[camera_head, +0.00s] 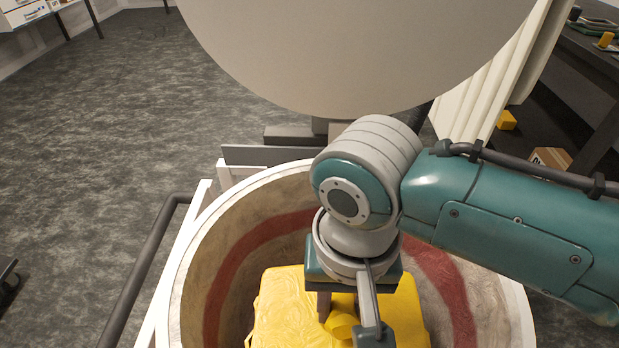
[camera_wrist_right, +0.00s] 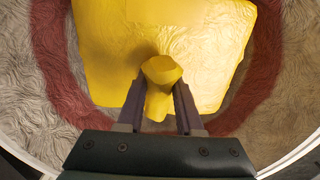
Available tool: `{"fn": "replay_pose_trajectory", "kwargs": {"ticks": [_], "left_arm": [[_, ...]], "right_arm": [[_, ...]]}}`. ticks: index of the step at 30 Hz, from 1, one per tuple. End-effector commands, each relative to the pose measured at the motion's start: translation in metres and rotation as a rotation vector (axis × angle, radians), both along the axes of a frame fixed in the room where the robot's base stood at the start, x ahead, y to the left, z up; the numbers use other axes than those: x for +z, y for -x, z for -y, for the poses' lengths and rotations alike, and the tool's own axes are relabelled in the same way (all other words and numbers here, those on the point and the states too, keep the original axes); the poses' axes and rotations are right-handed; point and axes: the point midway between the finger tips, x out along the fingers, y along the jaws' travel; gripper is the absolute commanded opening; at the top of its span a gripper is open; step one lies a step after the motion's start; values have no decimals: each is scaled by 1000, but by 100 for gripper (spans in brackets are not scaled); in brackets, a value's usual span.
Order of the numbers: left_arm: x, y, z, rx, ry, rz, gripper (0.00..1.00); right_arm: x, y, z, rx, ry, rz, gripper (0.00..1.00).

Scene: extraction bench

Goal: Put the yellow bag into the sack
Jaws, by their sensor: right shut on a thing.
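The yellow bag (camera_head: 283,312) is inside the open mouth of the sack (camera_head: 203,272), with the sack's beige wall and red band around it. My right gripper (camera_head: 346,325) reaches down into the sack and is shut on the bag's knotted neck. In the right wrist view the neck stands between the two fingers (camera_wrist_right: 160,108), and the bag's body (camera_wrist_right: 205,40) spreads beyond them. The red-banded sack wall (camera_wrist_right: 48,70) shows on both sides. The bag's underside is hidden, so I cannot tell whether it rests on the bottom. My left gripper is not in view.
A white frame with a dark rail (camera_head: 150,265) stands along the sack's left side. A large pale rounded body (camera_head: 360,50) hangs over the far side. A dark shelf (camera_head: 590,50) with small items stands at right, with a cardboard box (camera_head: 551,158) below. Open floor lies left.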

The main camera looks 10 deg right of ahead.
Motion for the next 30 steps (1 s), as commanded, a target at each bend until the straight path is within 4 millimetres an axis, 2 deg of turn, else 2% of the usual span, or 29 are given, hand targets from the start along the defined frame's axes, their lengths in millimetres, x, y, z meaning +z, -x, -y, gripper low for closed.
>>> {"fn": "replay_pose_trajectory", "kwargs": {"ticks": [1,2,9,16,20,23,30], "left_arm": [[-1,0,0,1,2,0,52],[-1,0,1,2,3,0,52],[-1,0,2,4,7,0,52],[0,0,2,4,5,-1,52],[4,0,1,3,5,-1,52],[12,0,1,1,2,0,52],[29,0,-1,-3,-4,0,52]], "right_arm": [[-1,-1,-1,0,-3,2,0],[-2,0,0,0,0,-1,37],[-1,0,0,0,0,-1,64],[-1,0,0,-1,0,-1,65],[8,0,0,0,-2,2,65],[26,-1,0,-1,-3,2,65],[81,-3,0,1,-4,2,65]]}}
